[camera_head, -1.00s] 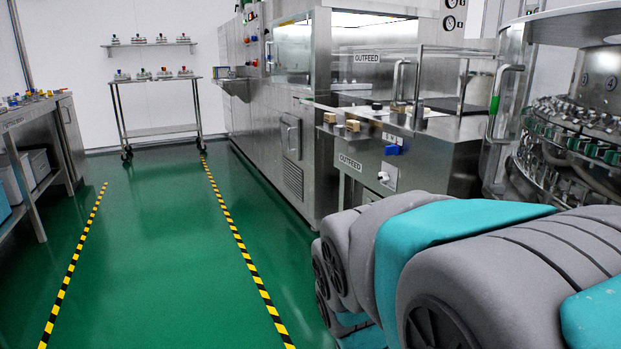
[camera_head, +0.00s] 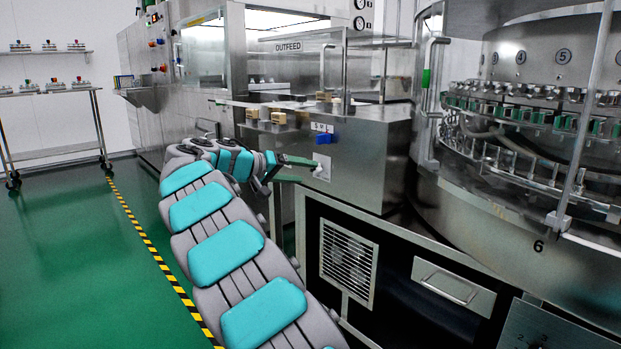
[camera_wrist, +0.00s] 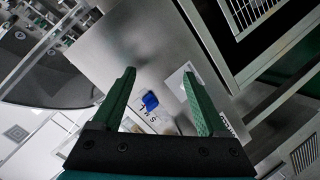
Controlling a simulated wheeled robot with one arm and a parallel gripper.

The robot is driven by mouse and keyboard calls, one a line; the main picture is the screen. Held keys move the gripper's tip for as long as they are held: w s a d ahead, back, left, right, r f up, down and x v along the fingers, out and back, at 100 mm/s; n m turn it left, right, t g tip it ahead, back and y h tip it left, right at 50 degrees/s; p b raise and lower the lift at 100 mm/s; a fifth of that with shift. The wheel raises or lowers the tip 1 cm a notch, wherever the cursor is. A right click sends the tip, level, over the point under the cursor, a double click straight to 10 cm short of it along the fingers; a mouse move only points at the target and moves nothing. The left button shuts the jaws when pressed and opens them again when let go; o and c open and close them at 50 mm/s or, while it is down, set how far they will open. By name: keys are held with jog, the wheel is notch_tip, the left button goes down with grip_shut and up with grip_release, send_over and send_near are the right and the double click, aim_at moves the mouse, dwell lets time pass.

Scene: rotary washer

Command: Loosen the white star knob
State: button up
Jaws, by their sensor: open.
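The white star knob (camera_head: 318,166) sits on a pale plate on the front face of the steel outfeed cabinet (camera_head: 370,150), below a blue knob (camera_head: 323,139). My gripper (camera_head: 305,170) is open in front of the cabinet, its green fingertips close to the white knob in the head view. I cannot tell whether they touch it. In the wrist view my gripper (camera_wrist: 159,73) has its fingers wide apart with nothing between them. The blue knob (camera_wrist: 149,101) shows beyond the gap. The pale plate (camera_wrist: 178,78) is partly behind the right finger, and the white knob is not clear there.
Small tan blocks (camera_head: 278,118) sit on the cabinet's top edge. A round steel carousel machine (camera_head: 500,190) stands close on the right. A vent grille (camera_head: 347,262) and a drawer handle (camera_head: 450,288) lie below. The green floor (camera_head: 80,270) on the left is clear.

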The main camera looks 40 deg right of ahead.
jog(key=m+t+h+b, duration=0.1)
jog(key=m+h+b, duration=0.1)
send_near(311, 170)
jog(key=s+a+r, duration=0.1)
jog(key=s+r, duration=0.2)
jog(key=s, duration=0.1)
notch_tip(311, 170, down, 4)
jog(key=w+d+m+h+b, duration=0.1)
jog(key=w+d+m+b, duration=0.1)
jog(key=w+m, duration=0.15)
jog(key=shift+m, duration=0.45)
jog(key=shift+s+d+r+p, duration=0.1)
jog(key=shift+d+p, duration=0.1)
jog(key=shift+d, duration=1.8)
jog(key=shift+d+r+p, duration=0.1)
jog(key=shift+d+p, duration=0.1)
jog(key=shift+d, duration=1.8)
jog(key=shift+c, duration=0.2)
grip_shut()
